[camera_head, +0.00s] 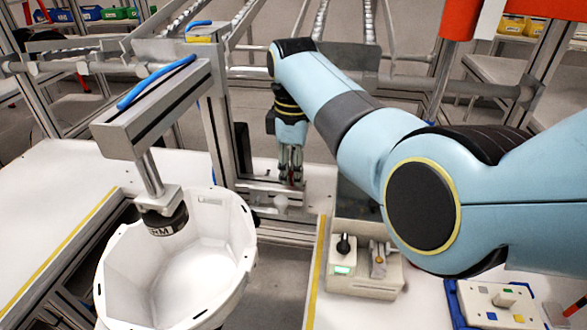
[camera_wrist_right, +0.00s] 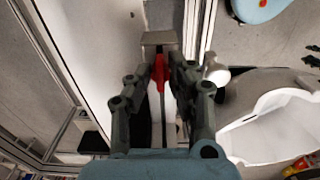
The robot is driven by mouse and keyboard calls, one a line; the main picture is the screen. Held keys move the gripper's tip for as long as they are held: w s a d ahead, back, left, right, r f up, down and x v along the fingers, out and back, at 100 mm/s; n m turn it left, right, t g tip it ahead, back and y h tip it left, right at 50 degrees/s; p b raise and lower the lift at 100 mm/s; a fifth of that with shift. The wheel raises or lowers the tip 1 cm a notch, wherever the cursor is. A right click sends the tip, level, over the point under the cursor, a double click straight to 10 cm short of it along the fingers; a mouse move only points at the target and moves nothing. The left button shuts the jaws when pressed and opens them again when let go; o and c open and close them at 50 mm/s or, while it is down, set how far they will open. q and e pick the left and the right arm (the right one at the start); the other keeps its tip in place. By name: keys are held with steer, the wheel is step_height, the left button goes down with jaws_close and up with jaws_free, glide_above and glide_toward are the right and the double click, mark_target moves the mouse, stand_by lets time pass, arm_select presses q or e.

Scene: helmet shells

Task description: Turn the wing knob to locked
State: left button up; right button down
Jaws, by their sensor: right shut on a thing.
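My right gripper (camera_head: 290,165) reaches down at the back of the bench, beside the metal upright. In the right wrist view its dark fingers (camera_wrist_right: 162,85) are shut on a red part that looks like the wing knob (camera_wrist_right: 159,73). The red wing points roughly along the picture's height, over a grey metal bracket (camera_wrist_right: 159,38). In the head view only a little red shows between the fingertips. Whether the knob stands at locked cannot be read. My left gripper is not in view.
A white helmet shell (camera_head: 215,250) hangs under a grey fixture arm (camera_head: 150,115) with a blue hose, left of my gripper. A control box (camera_head: 365,287) with a black knob and green light stands in front. A white panel (camera_head: 495,310) with coloured buttons lies at lower right.

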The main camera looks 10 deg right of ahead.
steer(key=shift+r+m+p, duration=0.15)
steer(key=shift+m+p, duration=0.75)
steer(key=shift+m, duration=0.1)
steer(key=m+p, duration=0.1)
steer(key=m, duration=0.1)
steer(key=shift+m+p, duration=0.3)
steer(key=shift+p, duration=0.1)
steer(key=m+p, duration=0.1)
steer(key=m, duration=0.1)
steer(key=shift+m, duration=0.3)
steer(key=m+p, duration=0.1)
steer(key=m, duration=0.2)
steer(key=shift+m, duration=0.3)
steer(key=m+p, duration=0.1)
steer(key=m, duration=0.2)
steer(key=shift+m, duration=0.4)
steer(key=m, duration=0.4)
steer(key=shift+p, duration=0.4)
steer(key=m, duration=0.4)
steer(key=shift+m, duration=2.1)
